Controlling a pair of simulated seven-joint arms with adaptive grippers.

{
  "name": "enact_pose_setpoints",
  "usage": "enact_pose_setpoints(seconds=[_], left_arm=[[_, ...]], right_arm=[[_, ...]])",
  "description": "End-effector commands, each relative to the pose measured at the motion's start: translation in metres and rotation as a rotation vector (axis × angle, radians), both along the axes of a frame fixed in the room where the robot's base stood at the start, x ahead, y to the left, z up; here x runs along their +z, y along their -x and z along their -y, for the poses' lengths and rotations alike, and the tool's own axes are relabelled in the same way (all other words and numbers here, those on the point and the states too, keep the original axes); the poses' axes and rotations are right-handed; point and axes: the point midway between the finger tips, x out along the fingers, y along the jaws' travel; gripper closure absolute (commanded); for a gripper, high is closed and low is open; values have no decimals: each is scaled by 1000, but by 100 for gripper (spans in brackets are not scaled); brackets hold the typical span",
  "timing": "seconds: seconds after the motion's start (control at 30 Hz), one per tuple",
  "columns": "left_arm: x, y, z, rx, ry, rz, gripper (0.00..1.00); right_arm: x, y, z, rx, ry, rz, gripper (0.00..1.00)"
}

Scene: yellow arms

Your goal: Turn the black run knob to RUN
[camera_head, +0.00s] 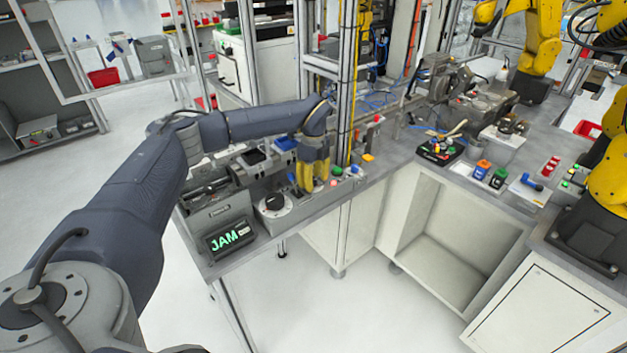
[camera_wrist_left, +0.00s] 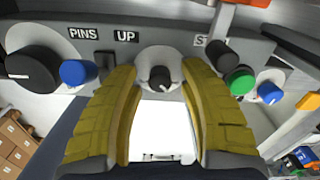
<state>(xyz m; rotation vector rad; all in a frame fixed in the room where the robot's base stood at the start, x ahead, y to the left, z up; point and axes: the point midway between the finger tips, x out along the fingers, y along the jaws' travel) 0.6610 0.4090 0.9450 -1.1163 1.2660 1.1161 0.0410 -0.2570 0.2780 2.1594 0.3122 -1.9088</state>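My left gripper (camera_head: 312,182) reaches down over the control panel in the head view. In the left wrist view its two yellow fingers (camera_wrist_left: 160,70) are spread apart, one on each side of a small black knob (camera_wrist_left: 160,77) on a round pale plate. Gaps show between the fingers and this knob. No RUN lettering is readable, so I cannot confirm that it is the run knob. A larger black knob (camera_wrist_left: 32,68) is at the left of the wrist view, and another black knob (camera_wrist_left: 222,55) is beyond the right finger. My right gripper is not in view.
A screen reading JAM (camera_head: 228,240) stands at the bench's near corner. A metal post (camera_head: 346,90) rises right behind the gripper.

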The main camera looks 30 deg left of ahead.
Motion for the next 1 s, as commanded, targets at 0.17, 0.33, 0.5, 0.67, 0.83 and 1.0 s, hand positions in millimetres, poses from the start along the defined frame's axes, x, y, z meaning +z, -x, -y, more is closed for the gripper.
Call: enact_pose_setpoints(seconds=[0.17, 0.33, 0.5, 0.67, 0.83, 1.0], left_arm=[[0, 0, 0, 0, 0, 0, 81], [0, 0, 0, 0, 0, 0, 100], [0, 0, 0, -1, 0, 0, 100], [0, 0, 1, -9, 1, 0, 100], [1, 0, 1, -60, 0, 1, 100], [1, 0, 1, -170, 0, 0, 100]], right_arm=[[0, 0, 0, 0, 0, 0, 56], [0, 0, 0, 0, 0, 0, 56], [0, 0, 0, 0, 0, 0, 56], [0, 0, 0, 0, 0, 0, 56], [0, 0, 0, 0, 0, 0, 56], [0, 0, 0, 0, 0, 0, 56]])
